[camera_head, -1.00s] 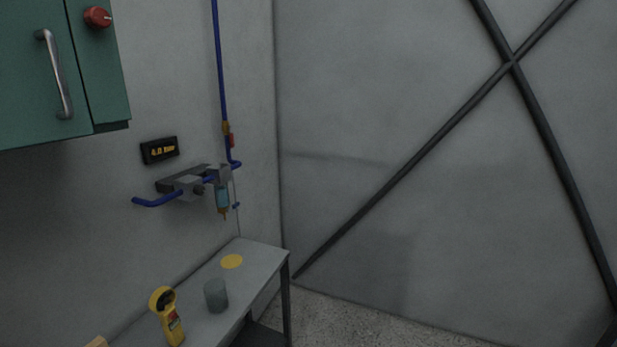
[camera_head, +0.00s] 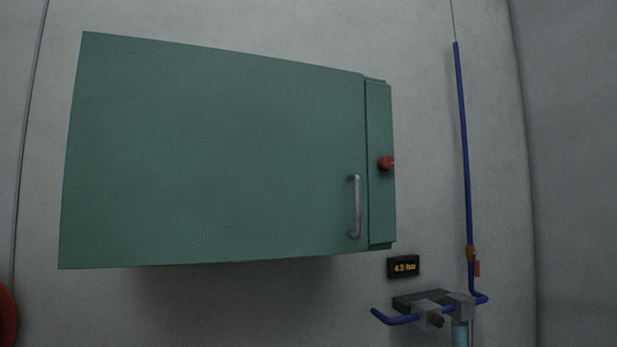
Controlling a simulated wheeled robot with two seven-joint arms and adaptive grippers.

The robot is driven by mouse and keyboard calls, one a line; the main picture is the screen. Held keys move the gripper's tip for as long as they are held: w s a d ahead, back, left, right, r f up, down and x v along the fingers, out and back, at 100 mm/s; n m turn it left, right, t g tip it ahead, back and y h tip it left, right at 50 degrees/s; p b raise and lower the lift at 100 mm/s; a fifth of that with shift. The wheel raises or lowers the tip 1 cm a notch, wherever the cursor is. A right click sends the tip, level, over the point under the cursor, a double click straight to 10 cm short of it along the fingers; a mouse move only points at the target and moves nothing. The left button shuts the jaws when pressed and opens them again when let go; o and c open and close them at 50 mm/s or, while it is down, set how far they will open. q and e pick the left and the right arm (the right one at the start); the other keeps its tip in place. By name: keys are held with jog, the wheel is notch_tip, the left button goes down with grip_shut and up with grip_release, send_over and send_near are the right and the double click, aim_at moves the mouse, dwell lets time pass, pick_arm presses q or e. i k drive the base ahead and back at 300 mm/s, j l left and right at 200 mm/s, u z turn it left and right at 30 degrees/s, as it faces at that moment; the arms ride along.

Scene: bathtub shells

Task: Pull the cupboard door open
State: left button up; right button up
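A green cupboard (camera_head: 215,150) hangs on the grey wall, left of the middle of the head view. Its wide front door looks shut. A vertical metal handle (camera_head: 357,207) sits at the lower right of the door. Neither of my grippers shows in this view.
A small black display (camera_head: 403,267) with yellow characters is on the wall below right of the cupboard. Under it a grey bracket (camera_head: 430,305) holds blue pipework. A blue pipe (camera_head: 463,150) runs up the wall at right. A red round object (camera_head: 6,315) is cut off at lower left.

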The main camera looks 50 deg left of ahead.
aim_at(176, 153)
jog(key=u, duration=2.05)
